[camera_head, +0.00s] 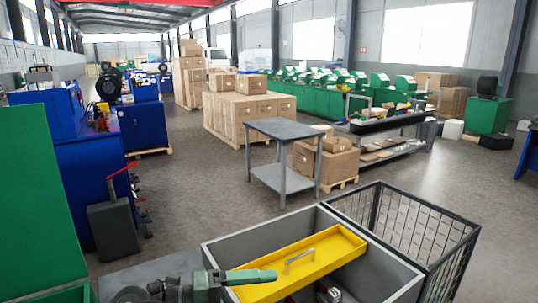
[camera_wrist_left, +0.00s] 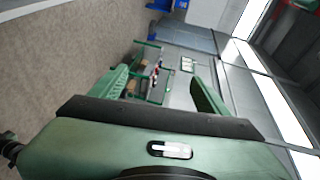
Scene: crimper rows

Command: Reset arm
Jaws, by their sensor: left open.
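My left gripper (camera_head: 252,277) is low in the head view, at the left front part of a grey open bin (camera_head: 228,242). Its green fingers overlap the bin's near left side in the picture; I cannot tell whether they touch it. In the left wrist view the two fingers of my left gripper (camera_wrist_left: 160,90) are spread apart with nothing between them. A yellow tray (camera_head: 325,247) with a pale metal handle (camera_head: 300,260) lies in the bin. Dark items (camera_head: 327,293) show beneath the tray, partly hidden. My right gripper is not seen.
A wire basket (camera_head: 425,235) stands right of the bin. A grey table (camera_head: 285,128) and cardboard boxes (camera_head: 327,160) stand beyond it. Blue cabinets (camera_head: 92,180) and a green panel (camera_head: 40,200) are at the left. Open floor (camera_head: 195,195) lies between.

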